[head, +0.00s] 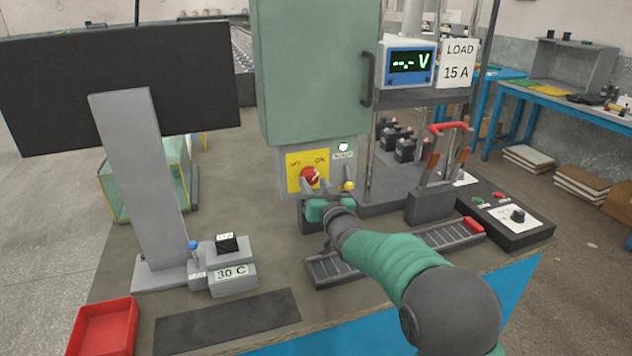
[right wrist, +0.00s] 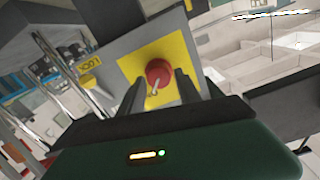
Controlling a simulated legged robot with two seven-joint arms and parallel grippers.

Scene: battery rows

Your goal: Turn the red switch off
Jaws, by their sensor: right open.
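The red switch (head: 309,176) is a round knob on a yellow plate (head: 293,161), low on the front of the green cabinet (head: 312,75). My right gripper (head: 316,188) is right at the knob, its fingers pointing at the panel. In the right wrist view the red switch (right wrist: 159,73) shows between the two spread fingertips (right wrist: 158,88), with a pale pointer mark on it. The right gripper is open. I cannot tell whether a finger touches the knob. My left gripper is not in view.
A large dark monitor (head: 120,85) stands at the left. A meter (head: 409,66) and a LOAD 15 A sign (head: 457,64) are right of the cabinet. A red-handled lever (head: 450,127) stands beside my right arm. A red tray (head: 103,328) lies front left.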

